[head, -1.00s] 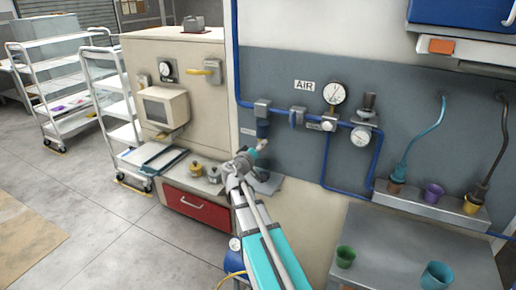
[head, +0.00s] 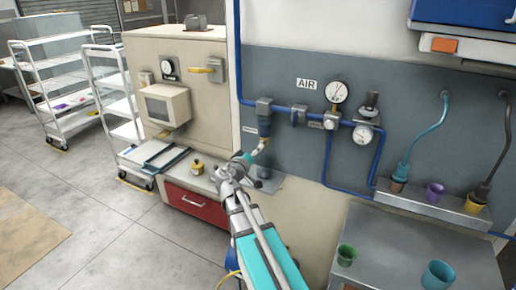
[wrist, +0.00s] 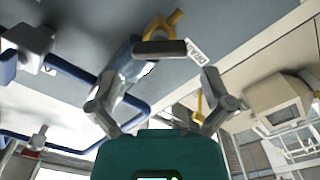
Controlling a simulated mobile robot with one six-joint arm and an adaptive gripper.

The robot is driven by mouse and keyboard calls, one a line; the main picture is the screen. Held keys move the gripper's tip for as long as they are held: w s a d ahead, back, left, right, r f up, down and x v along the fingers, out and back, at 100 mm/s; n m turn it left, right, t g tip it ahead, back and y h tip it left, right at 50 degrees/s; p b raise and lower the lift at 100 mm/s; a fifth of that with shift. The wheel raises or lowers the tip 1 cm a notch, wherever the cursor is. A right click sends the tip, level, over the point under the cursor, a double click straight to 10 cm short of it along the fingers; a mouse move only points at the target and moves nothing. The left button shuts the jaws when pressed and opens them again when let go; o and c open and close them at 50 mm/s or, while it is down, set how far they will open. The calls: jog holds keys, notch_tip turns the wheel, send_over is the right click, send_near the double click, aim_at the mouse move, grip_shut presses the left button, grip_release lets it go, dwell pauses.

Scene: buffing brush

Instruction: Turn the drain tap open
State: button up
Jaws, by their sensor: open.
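My gripper (head: 247,158) is just below and left of the filter's lower end. In the wrist view my gripper (wrist: 165,85) has its fingers spread, with nothing clearly held. I cannot tell whether a finger touches the tap.
A blue air pipe with gauges (head: 338,92) runs right of the filter. A cream cabinet (head: 180,75) stands left, above a bench with a red drawer (head: 195,204). A yellow-topped pot (head: 197,168) sits on the bench. A metal table (head: 400,250) stands at right.

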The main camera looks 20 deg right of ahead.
jog(key=v, duration=0.7)
jog(key=shift+s+a, duration=0.2)
jog(key=s+a+f+m+g+y, duration=0.1)
jog(key=s+f+g+y, duration=0.25)
jog(key=f, duration=0.35)
jog(key=s+a+f+g+y, duration=0.1)
jog(key=s+f+g+y, duration=0.1)
jog(key=s+f+g, duration=0.3)
jog(key=s+a+f+n+g+y, duration=0.1)
jog(key=s+a+f+y, duration=0.2)
jog(key=a+y, duration=0.1)
jog(key=s+a+f+n+g+y, duration=0.1)
jog(key=s+a+f+y, duration=0.2)
jog(key=a, duration=0.3)
jog(key=shift+s+a+f+y, duration=0.35)
jog(key=shift+s+a+y, duration=0.1)
jog(key=shift+y, duration=0.4)
jog(key=shift+g, duration=0.25)
